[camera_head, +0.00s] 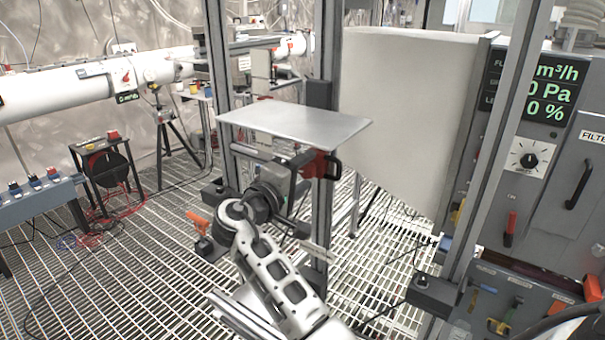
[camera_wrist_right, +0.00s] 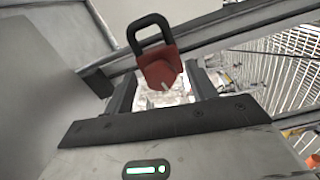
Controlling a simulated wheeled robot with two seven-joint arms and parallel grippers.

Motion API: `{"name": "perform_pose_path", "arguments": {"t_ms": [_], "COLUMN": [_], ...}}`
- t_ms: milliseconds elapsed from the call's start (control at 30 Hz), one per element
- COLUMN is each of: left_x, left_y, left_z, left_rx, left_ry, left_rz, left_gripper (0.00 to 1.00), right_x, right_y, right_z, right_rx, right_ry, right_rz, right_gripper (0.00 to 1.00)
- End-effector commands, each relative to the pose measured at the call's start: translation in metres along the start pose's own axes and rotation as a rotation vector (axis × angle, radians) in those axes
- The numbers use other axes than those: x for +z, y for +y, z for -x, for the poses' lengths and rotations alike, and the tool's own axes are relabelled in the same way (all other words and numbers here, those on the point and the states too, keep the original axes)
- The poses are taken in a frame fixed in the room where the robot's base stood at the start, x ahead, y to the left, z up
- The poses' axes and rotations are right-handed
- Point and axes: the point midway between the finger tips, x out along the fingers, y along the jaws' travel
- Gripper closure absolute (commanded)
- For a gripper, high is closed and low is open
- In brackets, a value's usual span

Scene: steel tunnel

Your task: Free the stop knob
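A red padlock (camera_head: 318,163) with a black shackle is below the front right of a flat metal plate. In the right wrist view the padlock (camera_wrist_right: 160,68) sits between the dark fingertips, shackle pointing away from the gripper, with a small pale piece on its lower face. Nothing visible passes through the shackle. My right gripper (camera_head: 299,168) appears shut on the padlock's body; the fingers (camera_wrist_right: 160,76) are apart by about its width. A black rotary knob (camera_head: 528,161) on a white plate is on the grey panel at right; I cannot tell whether it is the stop knob. My left gripper is out of view.
The metal plate (camera_head: 295,124) lies just above my right gripper. An upright grey post (camera_head: 324,215) stands close behind it. The grey control panel (camera_head: 565,140) has a display, a black handle and a tool tray (camera_head: 505,300) below.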

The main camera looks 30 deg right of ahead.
Motion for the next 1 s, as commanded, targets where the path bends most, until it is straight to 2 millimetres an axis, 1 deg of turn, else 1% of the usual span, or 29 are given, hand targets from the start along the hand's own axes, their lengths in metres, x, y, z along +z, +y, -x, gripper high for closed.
{"name": "perform_pose_path", "arguments": {"t_ms": [133, 267, 367, 500, 700, 833, 1000], "left_x": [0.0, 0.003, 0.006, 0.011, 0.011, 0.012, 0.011], "left_y": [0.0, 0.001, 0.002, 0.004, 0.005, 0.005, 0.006], "left_z": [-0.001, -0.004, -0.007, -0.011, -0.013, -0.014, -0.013], "left_rx": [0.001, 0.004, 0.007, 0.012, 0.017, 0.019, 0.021], "left_ry": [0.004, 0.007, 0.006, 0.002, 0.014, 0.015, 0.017], "left_rz": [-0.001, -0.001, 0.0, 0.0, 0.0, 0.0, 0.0], "left_gripper": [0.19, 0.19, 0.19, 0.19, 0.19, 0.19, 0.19], "right_x": [0.0, 0.0, 0.0, 0.0, 0.0, 0.0, 0.0], "right_y": [-0.001, -0.003, -0.004, -0.004, -0.003, -0.002, -0.001], "right_z": [0.006, 0.026, 0.049, 0.084, 0.128, 0.147, 0.159], "right_rx": [-0.001, -0.003, -0.003, -0.004, -0.003, -0.002, 0.0], "right_ry": [0.0, 0.002, 0.003, 0.004, 0.003, 0.002, 0.001], "right_rz": [-0.001, -0.003, -0.004, -0.003, -0.001, 0.0, 0.001], "right_gripper": [0.44, 0.44, 0.44, 0.44, 0.44, 0.44, 0.44]}}
